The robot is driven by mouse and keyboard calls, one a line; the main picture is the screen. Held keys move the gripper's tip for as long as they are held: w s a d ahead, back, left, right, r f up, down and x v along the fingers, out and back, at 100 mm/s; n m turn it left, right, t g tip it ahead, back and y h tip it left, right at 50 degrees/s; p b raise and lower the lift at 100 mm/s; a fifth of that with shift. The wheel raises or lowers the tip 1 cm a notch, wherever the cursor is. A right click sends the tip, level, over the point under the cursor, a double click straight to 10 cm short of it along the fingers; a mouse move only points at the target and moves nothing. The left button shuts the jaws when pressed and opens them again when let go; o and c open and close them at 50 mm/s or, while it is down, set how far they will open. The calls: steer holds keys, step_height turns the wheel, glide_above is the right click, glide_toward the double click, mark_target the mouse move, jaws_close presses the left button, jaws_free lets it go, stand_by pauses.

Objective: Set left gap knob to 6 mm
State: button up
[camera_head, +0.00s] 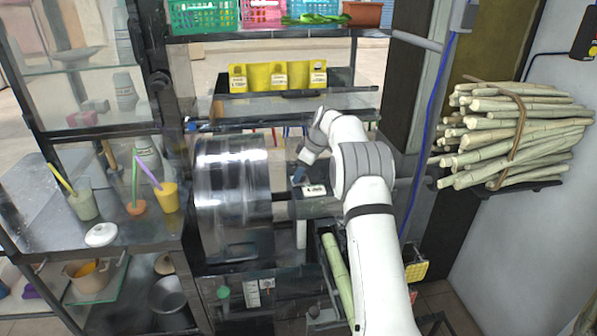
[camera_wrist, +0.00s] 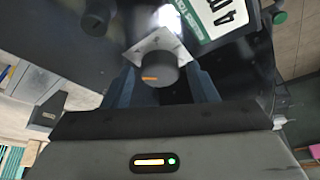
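A dark round knob (camera_wrist: 160,74) with an orange pointer mark is at the middle of the wrist view, in front of a pale square plate (camera_wrist: 146,46). A second dark knob (camera_wrist: 97,18) is at the upper left. I cannot tell which one is the left gap knob, nor read a scale. My gripper (camera_wrist: 162,82) has its two blue-grey fingers apart, one on each side of the nearer knob; a gap seems to show beside it. In the head view my gripper (camera_head: 299,175) is at the press, right of the big metal drum (camera_head: 232,200); the knobs are hidden there.
A white label with a green band (camera_wrist: 215,15) is next to the knob. My arm reaches in over a bin with green cane (camera_head: 338,270). A cane bundle (camera_head: 515,135) is on the right; a side table with cups (camera_head: 82,205) is on the left.

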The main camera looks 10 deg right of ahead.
steer(key=c, duration=0.7)
steer(key=shift+a, duration=0.45)
steer(key=shift+c, duration=0.6)
steer(key=shift+d, duration=0.3)
steer(key=shift+d+f, duration=0.15)
steer(key=shift+d, duration=0.1)
steer(key=o, duration=0.7)
steer(key=shift+s, duration=0.1)
steer(key=shift+o, duration=1.4)
steer(key=shift+a, duration=0.1)
steer(key=shift+r, duration=0.25)
steer(key=b+v, duration=0.1)
steer(key=v, duration=0.6)
steer(key=shift+r, duration=0.25)
